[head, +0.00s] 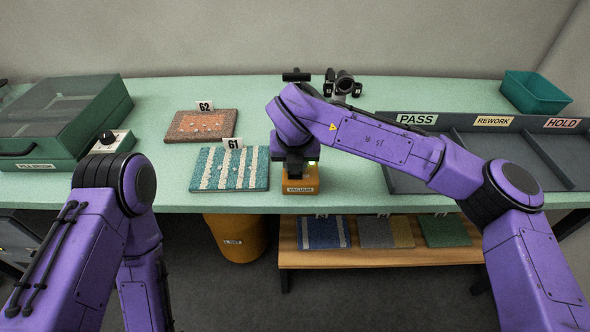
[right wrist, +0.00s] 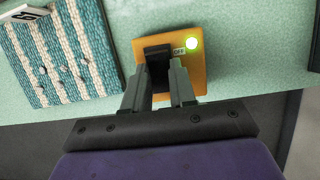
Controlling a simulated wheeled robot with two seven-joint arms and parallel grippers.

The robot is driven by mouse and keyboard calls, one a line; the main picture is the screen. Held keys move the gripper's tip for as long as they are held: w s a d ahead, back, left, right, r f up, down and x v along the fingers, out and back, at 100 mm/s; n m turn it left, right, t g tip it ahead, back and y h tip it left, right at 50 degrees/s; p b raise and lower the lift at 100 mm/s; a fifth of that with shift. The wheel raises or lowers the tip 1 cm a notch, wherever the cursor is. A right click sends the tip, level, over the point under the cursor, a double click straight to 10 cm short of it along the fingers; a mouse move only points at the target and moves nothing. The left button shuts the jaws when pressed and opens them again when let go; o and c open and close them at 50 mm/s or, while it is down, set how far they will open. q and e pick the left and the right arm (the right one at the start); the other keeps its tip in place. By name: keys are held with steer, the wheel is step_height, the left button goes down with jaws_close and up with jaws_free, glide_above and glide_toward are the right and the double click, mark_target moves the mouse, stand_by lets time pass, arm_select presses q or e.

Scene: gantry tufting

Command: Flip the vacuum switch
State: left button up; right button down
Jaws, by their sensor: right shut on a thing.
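The vacuum switch is an orange box (head: 301,182) labelled VACUUM at the front edge of the green bench. My right gripper (head: 295,163) is over the box, pointing down. In the right wrist view its two fingers (right wrist: 157,72) are shut on the black lever, one on each side. The fingers hide part of the lever and box top. My left arm is at the left, and its gripper is not in view.
Carpet sample 61 (head: 228,182) lies just left of the box, with sample 62 (head: 185,126) behind it. A grey sorting tray (head: 400,180) marked PASS, REWORK and HOLD stands right. A green pile-burn machine (head: 60,120) is at left. Black instruments (head: 343,84) stand behind my right arm.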

steer(key=c, duration=0.9)
jaws_free()
steer(key=shift+r, duration=0.15)
steer(key=b+v, duration=0.1)
steer(key=v, duration=0.9)
steer(key=shift+r, duration=0.15)
steer(key=shift+s, duration=0.1)
